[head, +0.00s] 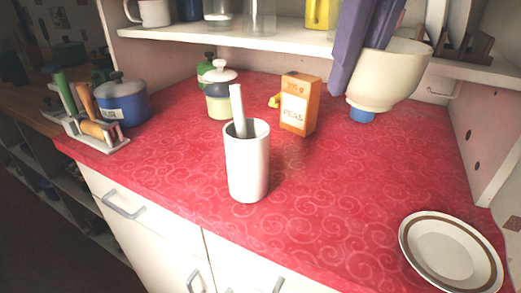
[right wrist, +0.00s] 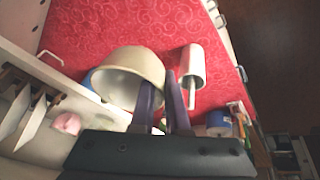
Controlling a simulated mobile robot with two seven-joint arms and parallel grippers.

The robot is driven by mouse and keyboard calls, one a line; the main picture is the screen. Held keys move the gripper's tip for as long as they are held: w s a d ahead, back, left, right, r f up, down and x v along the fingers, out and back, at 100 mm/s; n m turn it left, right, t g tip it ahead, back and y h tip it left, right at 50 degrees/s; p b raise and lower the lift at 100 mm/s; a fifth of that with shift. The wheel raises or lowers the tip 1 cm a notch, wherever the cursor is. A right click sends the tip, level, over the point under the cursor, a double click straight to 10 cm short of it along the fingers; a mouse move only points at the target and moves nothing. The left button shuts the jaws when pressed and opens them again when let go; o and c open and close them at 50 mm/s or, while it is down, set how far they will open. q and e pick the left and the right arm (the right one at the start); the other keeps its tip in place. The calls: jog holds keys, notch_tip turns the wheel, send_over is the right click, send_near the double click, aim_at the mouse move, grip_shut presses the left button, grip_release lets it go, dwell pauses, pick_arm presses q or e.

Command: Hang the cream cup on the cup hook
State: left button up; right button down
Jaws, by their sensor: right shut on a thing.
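The cream cup (head: 392,88) is held up below the shelf at the right of the head view, over the counter. It also shows in the right wrist view (right wrist: 128,68). My right gripper (head: 358,70), with purple fingers, comes down from above and is shut on the cup's wall near its rim. In the right wrist view its fingertips (right wrist: 160,82) lie at the cup's side. A white hook (head: 443,93), which looks like the cup hook, is right of the cup under the shelf, apart from it. My left gripper is not in view.
A white utensil pot (head: 247,165), an orange box (head: 299,103) and a jar (head: 219,101) stand on the red counter. A brown-rimmed plate (head: 405,250) lies at the right front. The shelf (head: 240,40) carries mugs and racked plates. Something blue (head: 362,115) shows below the cup.

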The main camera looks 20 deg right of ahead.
notch_tip(320, 180, down, 15)
jog(key=b, duration=0.5)
jog(key=shift+r, duration=0.15)
notch_tip(320, 180, down, 4)
jog(key=shift+f+b, duration=0.1)
jog(key=shift+b, duration=0.55)
jog(key=shift+f, duration=0.35)
jog(key=c, duration=0.9)
grip_release()
jog(key=shift+f, duration=0.15)
